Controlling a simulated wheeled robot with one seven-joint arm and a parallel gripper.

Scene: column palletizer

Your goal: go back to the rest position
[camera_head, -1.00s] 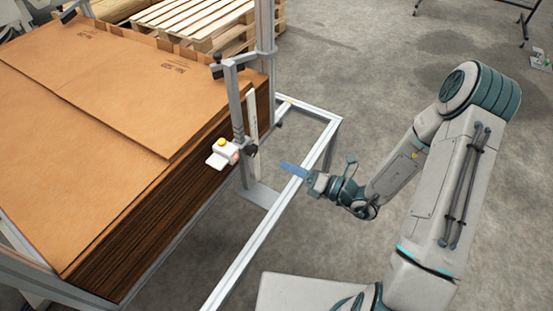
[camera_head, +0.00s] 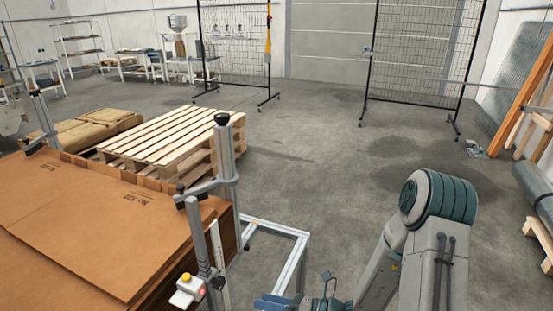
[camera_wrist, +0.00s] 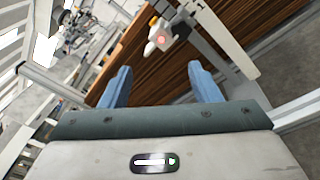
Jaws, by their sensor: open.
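My gripper (camera_wrist: 162,88) is in the wrist view with its two blue fingers spread apart and nothing between them. Beyond the fingers are a small white box with a yellow button and red light (camera_wrist: 158,36) and the side of a stack of brown cardboard (camera_wrist: 130,60). In the head view my gripper (camera_head: 272,302) is at the bottom edge, partly cut off, over the aluminium frame (camera_head: 290,262). My arm folds at the lower right. The button box (camera_head: 188,290) is to the left of the gripper, apart from it.
The cardboard stack (camera_head: 110,230) fills the lower left, with metal posts (camera_head: 224,160) at its corner. Wooden pallets (camera_head: 172,140) stand behind it. Mesh panels (camera_head: 418,50) stand at the back. The concrete floor (camera_head: 320,160) in the middle is clear.

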